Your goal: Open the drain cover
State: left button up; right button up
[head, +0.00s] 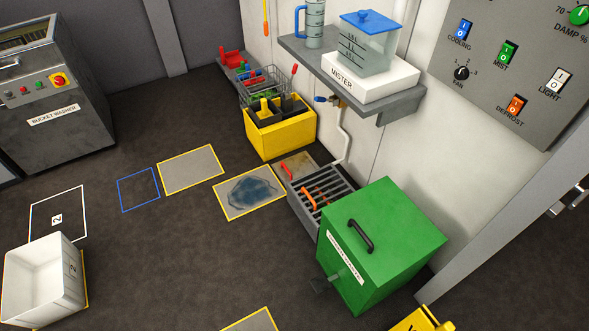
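A grey slatted grate (323,187) with orange handle-like pieces (311,199) lies low on the floor by the wall, left of a green box. It looks like a drain cover and lies flat in its dark frame. Its right end is partly hidden by the green box. Beside it, a brownish square plate (299,162) with a red handle (286,171) lies flat on the floor. I cannot tell for certain which of the two is the drain cover. Neither of my grippers is in view.
The green box (350,274) with a black handle stands close right of the grate. A yellow crate (281,143) stands behind the plate. A shelf (300,47) overhangs nearby. A dark wet-looking patch (250,195) marks a floor mat. The middle floor is clear.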

aim_at(290, 168)
jog(key=i+j+z, duration=0.1)
jog(key=z, duration=0.25)
jog(key=i+j+z, duration=0.1)
jog(key=z, duration=0.25)
jog(key=j+z, duration=0.1)
jog(key=z, duration=0.25)
jog(key=i+j+z, duration=0.2)
jog(key=j, duration=0.4)
jog(key=i+j+z, duration=0.25)
jog(key=j, duration=0.35)
jog(key=j+z, duration=0.2)
jog(key=j, duration=0.45)
jog(key=j+z, duration=0.2)
jog(key=j, duration=0.45)
